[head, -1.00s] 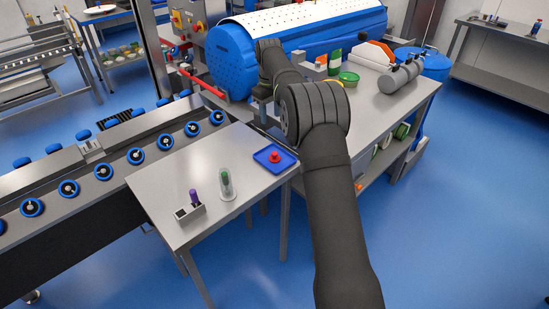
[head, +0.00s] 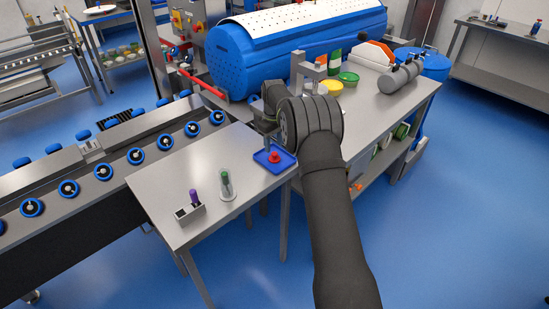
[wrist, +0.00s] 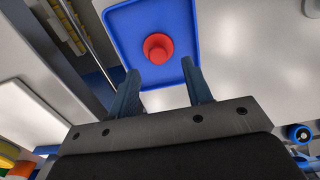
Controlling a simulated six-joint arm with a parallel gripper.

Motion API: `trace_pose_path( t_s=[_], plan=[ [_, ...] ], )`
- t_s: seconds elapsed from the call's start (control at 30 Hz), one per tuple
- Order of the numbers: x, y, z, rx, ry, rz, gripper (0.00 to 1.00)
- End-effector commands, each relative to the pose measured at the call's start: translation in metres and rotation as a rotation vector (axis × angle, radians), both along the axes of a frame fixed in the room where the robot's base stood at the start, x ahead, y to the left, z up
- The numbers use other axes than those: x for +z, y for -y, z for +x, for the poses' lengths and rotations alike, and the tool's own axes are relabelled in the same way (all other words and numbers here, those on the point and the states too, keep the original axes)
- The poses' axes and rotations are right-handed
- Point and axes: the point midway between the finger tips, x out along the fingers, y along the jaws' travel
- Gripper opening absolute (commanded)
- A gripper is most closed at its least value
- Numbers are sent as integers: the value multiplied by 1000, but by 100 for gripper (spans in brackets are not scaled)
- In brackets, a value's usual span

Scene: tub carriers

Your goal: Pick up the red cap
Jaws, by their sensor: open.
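The red cap (head: 274,157) sits on a small blue tray (head: 262,162) at the right end of the steel table. In the wrist view the red cap (wrist: 158,48) lies in the blue tray (wrist: 125,22), just beyond the fingertips and roughly in line with the gap between them. My gripper (wrist: 160,75) is open and empty, with two dark blue fingers apart. In the head view my gripper (head: 270,140) is mostly hidden by my arm, close to the tray's far side.
A clear tube with a green top (head: 226,184) and a grey holder (head: 189,209) with a purple item stand on the left of the table (head: 160,180). A second bench with green and yellow bowls (head: 348,79) stands behind. A conveyor with blue rings runs along the left.

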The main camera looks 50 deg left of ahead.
Motion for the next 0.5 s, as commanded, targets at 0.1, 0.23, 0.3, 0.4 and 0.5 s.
trace_pose_path(
  t_s=[0.1,0.23,0.3,0.4,0.5],
  plan=[
    [-17,2,1,0,-2,-4,46],
    [-37,2,2,0,-2,-3,46],
    [-44,2,2,0,-1,-2,46],
    [-46,2,2,0,0,-1,46],
    [-46,2,2,0,0,-1,46]
  ],
)
